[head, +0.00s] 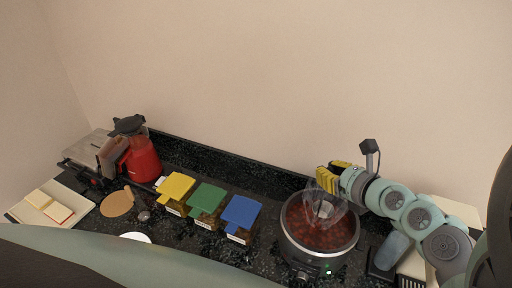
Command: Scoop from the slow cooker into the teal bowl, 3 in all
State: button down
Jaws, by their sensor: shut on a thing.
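The slow cooker (348,252) stands on the dark counter at the right, with chunky red-brown food inside. My gripper (329,181), with yellow fingers, is above its far rim. It is shut on a clear scoop (325,207), whose lower part is over or in the food. I cannot tell how deep it sits or whether it holds food. I cannot make out the teal bowl in this view.
Yellow-, green- and blue-lidded containers (208,199) stand left of the cooker. A red blender (142,160), a round wooden board (117,203) and a pale tray (40,217) are farther left. A white round thing (135,236) is partly hidden at the front. A wall rises behind.

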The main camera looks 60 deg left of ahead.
aim_at(323, 197)
jog(key=shift+f+b, duration=4.45)
jog(key=shift+b, duration=0.2)
jog(key=shift+r, duration=0.15)
jog(key=shift+r+p, duration=5.1)
jog(key=shift+r, duration=1.1)
